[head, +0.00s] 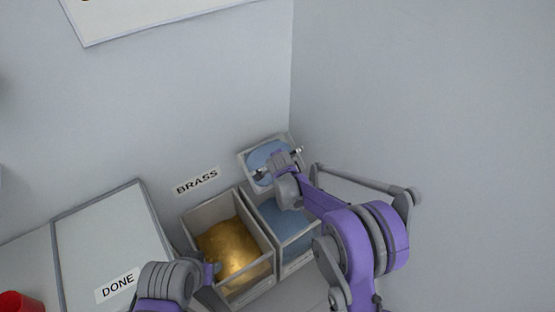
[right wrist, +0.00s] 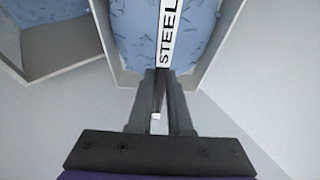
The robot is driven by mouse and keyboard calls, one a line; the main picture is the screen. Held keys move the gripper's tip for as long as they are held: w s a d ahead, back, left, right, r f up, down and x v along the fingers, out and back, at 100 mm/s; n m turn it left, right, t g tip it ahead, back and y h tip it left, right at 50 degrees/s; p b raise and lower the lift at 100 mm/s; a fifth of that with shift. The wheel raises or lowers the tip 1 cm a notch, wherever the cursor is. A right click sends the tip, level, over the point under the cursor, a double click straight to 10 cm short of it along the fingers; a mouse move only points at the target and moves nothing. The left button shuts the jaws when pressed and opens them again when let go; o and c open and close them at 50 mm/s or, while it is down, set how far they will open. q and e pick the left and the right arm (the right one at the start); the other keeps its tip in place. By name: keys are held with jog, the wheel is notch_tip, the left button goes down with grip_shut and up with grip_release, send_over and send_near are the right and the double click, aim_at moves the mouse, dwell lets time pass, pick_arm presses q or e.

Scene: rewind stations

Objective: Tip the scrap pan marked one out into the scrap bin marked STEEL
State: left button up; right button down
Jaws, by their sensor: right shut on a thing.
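My right gripper (head: 281,158) is shut at a small light-rimmed container (head: 246,165) with blue-grey contents, at the back by the wall corner. In the right wrist view my right gripper (right wrist: 158,112) has its fingers close together at the near rim of this container (right wrist: 128,76). A white strip reading STEEL (right wrist: 168,32) runs across it, away from the fingers. No mark of one is readable. A bin with blue-grey contents (head: 284,222) stands in front of it, partly hidden by my right arm. Whether the held container is tilted is unclear.
A bin (head: 265,240) with gold-coloured scrap (head: 230,250) stands left of the blue-grey one, under a BRASS label (head: 197,181) on the wall. A flat grey panel (head: 105,230) with a DONE label (head: 117,285) lies at left. A red object (head: 18,302) is at bottom left.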

jog(key=s+d+f+m+t+y+b, duration=0.2)
jog(key=s+d+f+t+y+b, duration=0.1)
jog(key=s+f+t+b, duration=0.3)
jog(key=shift+s+d+f+t+b, duration=0.3)
jog(key=shift+d+f+t+b, duration=0.6)
jog(key=shift+b, duration=0.35)
jog(key=shift+f+m, duration=0.1)
jog(key=shift+m, duration=0.2)
